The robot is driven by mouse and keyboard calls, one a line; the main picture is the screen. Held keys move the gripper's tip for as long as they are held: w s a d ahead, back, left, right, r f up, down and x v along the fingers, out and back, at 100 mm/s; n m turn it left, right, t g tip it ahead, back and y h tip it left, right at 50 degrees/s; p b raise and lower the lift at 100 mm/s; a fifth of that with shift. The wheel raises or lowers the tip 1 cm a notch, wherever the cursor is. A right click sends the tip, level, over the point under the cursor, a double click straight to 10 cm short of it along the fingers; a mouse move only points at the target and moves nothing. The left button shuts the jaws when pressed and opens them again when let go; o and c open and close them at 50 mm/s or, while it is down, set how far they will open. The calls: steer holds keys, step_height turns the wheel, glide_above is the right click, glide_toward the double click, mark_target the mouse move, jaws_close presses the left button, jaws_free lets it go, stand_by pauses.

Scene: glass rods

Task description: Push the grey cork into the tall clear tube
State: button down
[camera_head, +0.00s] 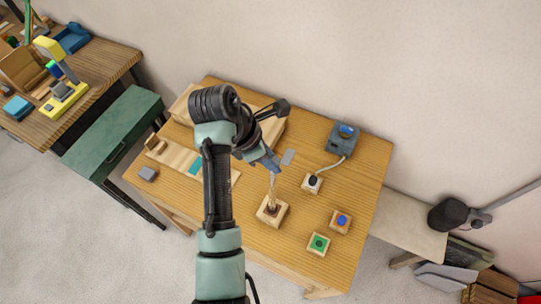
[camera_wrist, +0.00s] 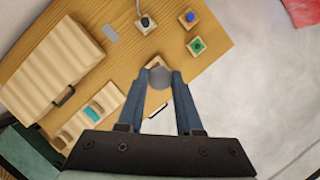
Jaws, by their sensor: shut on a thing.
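The grey cork (camera_wrist: 158,78) shows as a round grey disc between my gripper's two blue fingertips in the wrist view. My gripper (camera_head: 271,164) is shut on it and points down over the table. The tall clear tube (camera_head: 272,188) stands upright in a wooden block (camera_head: 266,216), right below my gripper in the head view. The cork covers the tube in the wrist view, where part of the wooden block (camera_wrist: 157,62) shows behind it. I cannot tell whether the cork touches the tube's mouth or sits partly in it.
Small blocks with black (camera_head: 312,183), blue (camera_head: 341,221) and green (camera_head: 319,243) tops stand to the right. A blue-grey device (camera_head: 346,143) with a cable is at the back right. A wooden box (camera_wrist: 52,68) and a rack (camera_wrist: 104,98) lie left. A grey block (camera_head: 148,173) lies near the left edge.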

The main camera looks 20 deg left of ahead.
steer(key=shift+f, duration=0.3)
steer(key=c, duration=0.8)
jaws_free()
steer(key=shift+c, duration=0.2)
